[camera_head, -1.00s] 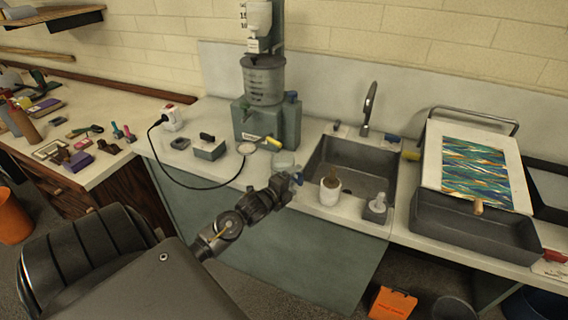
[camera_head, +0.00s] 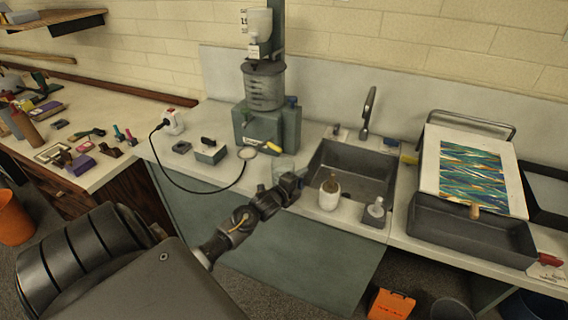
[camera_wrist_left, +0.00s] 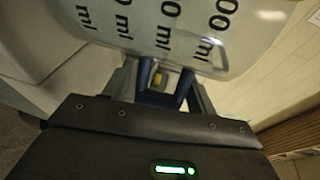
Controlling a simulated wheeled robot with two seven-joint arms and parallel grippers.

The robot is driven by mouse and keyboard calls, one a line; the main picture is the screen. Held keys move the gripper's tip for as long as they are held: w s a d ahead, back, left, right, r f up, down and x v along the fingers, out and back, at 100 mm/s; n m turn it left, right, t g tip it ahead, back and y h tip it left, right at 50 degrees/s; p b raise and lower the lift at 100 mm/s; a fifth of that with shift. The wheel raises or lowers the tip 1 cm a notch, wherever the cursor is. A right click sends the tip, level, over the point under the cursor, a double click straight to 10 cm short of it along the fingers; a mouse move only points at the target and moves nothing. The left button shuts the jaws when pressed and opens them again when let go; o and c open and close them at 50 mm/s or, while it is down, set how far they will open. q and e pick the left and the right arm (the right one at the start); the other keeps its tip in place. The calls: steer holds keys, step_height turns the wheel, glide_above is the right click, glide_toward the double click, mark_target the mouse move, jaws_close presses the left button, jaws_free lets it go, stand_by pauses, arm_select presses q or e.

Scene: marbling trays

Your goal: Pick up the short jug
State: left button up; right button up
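The short jug (camera_wrist_left: 170,25) is clear with black ml marks. It fills the top of the left wrist view, close in front of my left gripper (camera_wrist_left: 165,82). In the head view the jug (camera_head: 284,164) stands on the counter left of the sink, its lower part hidden behind the gripper. My left gripper (camera_head: 293,183) is at the jug's near side. Its two blue-padded fingers are apart with a gap between them. I cannot tell whether they touch the jug. My right gripper is not in view.
A grey sink (camera_head: 350,168) with a tap lies to the right. A white bottle (camera_head: 329,193) and a grey dispenser (camera_head: 375,211) stand at its front edge. A grey-green machine (camera_head: 268,128) stands behind the jug. A black cable (camera_head: 205,191) curves along the counter to the left.

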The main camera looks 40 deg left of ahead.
arm_select(q)
steer(key=c, duration=0.9)
steer(key=shift+o, duration=0.2)
steer(key=shift+r, duration=0.2)
steer(key=shift+r+b, duration=0.5)
steer(key=shift+r, duration=0.05)
steer(key=f+b+v, duration=0.1)
steer(key=b+v, duration=0.1)
steer(key=v, duration=0.6)
steer(key=f+b+v, duration=0.2)
steer(key=b+v, duration=0.1)
steer(key=v, duration=0.6)
steer(key=shift+s, duration=0.6)
steer(key=d+r+m+g+h, duration=0.1)
steer(key=d+r+m+h, duration=0.1)
steer(key=d, duration=0.8)
steer(key=d+r+m+g+h, duration=0.1)
steer(key=d+r+m+h, duration=0.1)
steer(key=d+m+h, duration=0.2)
steer(key=w+d+h, duration=0.1)
steer(key=d+h, duration=0.2)
steer(key=d, duration=0.4)
steer(key=shift+d+r+m, duration=0.3)
steer(key=shift+m, duration=0.1)
